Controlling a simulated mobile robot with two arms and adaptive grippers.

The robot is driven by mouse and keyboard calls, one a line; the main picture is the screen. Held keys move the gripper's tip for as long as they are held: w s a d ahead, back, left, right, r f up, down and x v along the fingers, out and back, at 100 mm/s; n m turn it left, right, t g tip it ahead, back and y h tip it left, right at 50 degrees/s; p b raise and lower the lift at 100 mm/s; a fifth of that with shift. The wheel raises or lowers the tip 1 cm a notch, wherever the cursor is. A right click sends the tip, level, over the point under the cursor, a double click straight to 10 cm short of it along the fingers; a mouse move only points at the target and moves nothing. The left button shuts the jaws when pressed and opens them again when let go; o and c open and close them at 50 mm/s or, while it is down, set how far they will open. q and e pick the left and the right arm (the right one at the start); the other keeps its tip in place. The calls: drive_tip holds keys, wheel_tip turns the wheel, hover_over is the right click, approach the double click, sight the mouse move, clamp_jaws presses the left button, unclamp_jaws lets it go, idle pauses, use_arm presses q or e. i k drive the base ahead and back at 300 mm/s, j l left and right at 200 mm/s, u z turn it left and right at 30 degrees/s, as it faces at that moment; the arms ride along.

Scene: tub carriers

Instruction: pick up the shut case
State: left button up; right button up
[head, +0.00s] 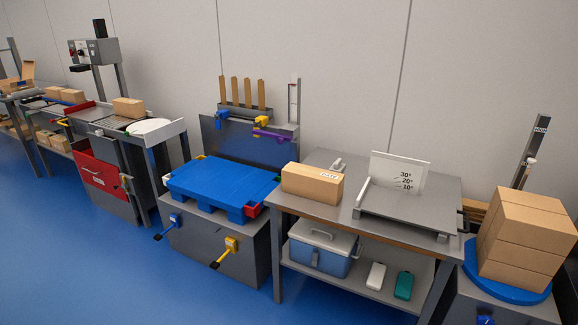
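A shut brown cardboard case (311,185) with a small white label lies at the left end of the grey table, beside the angle plate. Other shut cartons also show: one (128,107) on the left conveyor and two (65,95) farther left. An open carton (18,84) with raised flaps is at the far left. Several cartons (525,240) are stacked on a blue round turntable at the right. I cannot tell from the picture alone which one the task names. Neither of my grippers shows in the head view.
The grey table (330,215) bears a tilted plate with an angle scale (398,172). Its lower shelf holds a blue cooler (322,247), a white bottle (376,276) and a green bottle (403,285). A blue platform (220,182) stands left. The front blue floor (150,290) is clear.

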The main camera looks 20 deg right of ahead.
sight(317, 184)
drive_tip(key=i+j+z, duration=0.1)
drive_tip(key=i+z, duration=0.35)
drive_tip(key=i+j+z, duration=0.25)
drive_tip(key=i+z, duration=0.2)
drive_tip(key=i+j+z, duration=0.65)
drive_tip(key=j+z, duration=0.25)
